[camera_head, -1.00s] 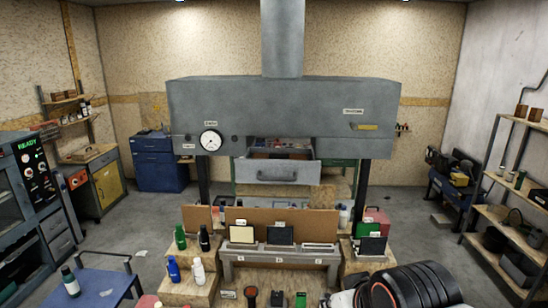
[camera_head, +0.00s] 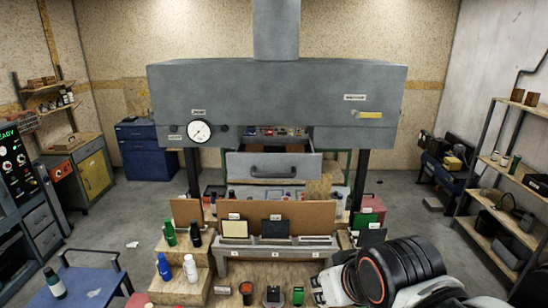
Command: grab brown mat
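I cannot single out a brown mat for certain. A wide, flat brown panel (camera_head: 305,212) stands upright behind the row of slots on the stepped wooden stand. A smaller brown panel (camera_head: 187,211) stands at its left. My arm is folded at the bottom right, with black rings and white links. I cannot make out my gripper's fingers in this view.
A grey machine (camera_head: 278,100) with a gauge and an open drawer (camera_head: 273,166) rises behind the stand. Bottles (camera_head: 191,268) stand on the left steps. A blue table (camera_head: 80,288) is at lower left, shelves (camera_head: 497,205) at right. Grey floor is open on both sides.

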